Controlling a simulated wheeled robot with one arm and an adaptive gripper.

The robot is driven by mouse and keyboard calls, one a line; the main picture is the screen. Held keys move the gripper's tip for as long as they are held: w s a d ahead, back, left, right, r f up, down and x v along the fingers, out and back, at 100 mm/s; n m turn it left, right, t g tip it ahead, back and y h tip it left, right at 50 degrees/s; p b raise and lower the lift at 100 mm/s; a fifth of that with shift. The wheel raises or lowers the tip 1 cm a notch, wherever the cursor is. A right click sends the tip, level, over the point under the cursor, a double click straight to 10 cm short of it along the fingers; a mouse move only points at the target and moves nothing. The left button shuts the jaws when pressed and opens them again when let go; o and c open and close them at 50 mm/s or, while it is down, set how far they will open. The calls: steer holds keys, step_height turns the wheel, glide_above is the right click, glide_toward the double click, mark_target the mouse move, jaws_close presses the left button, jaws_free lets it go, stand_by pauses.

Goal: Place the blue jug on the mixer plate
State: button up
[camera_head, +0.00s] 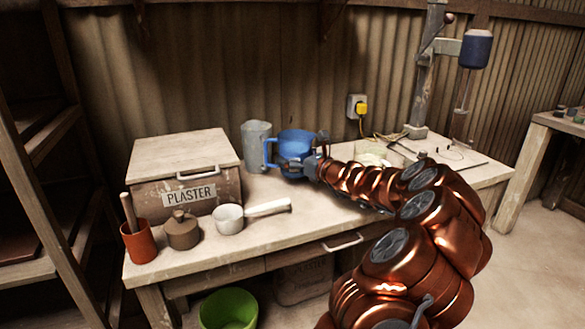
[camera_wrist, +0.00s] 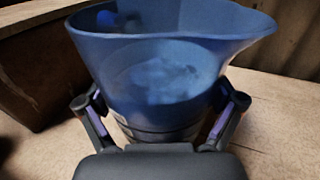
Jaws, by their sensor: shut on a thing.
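The blue jug (camera_head: 294,143) stands upright at the back of the workbench, its handle toward the left in the head view. It fills the wrist view (camera_wrist: 165,75), with the fingers of my gripper (camera_wrist: 160,120) on both sides of its lower body. My gripper (camera_head: 298,168) is shut on the jug. I cannot tell whether the jug's base touches the bench. The mixer (camera_head: 476,48) stands at the right end of the bench, a dark blue motor on a metal post. Its plate is hard to make out; my arm hides part of the bench there.
A grey metal pitcher (camera_head: 256,145) stands just left of the jug. A PLASTER box (camera_head: 187,196), red pot (camera_head: 139,240), brown canister (camera_head: 183,230) and white ladle (camera_head: 230,218) occupy the left of the bench (camera_head: 265,238). A pale bowl (camera_head: 371,160) sits behind my arm. A yellow plug (camera_head: 361,109) is on the wall.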

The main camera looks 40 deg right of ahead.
steer(key=shift+f, duration=1.7)
steer(key=o, duration=1.4)
steer(key=shift+f, duration=0.15)
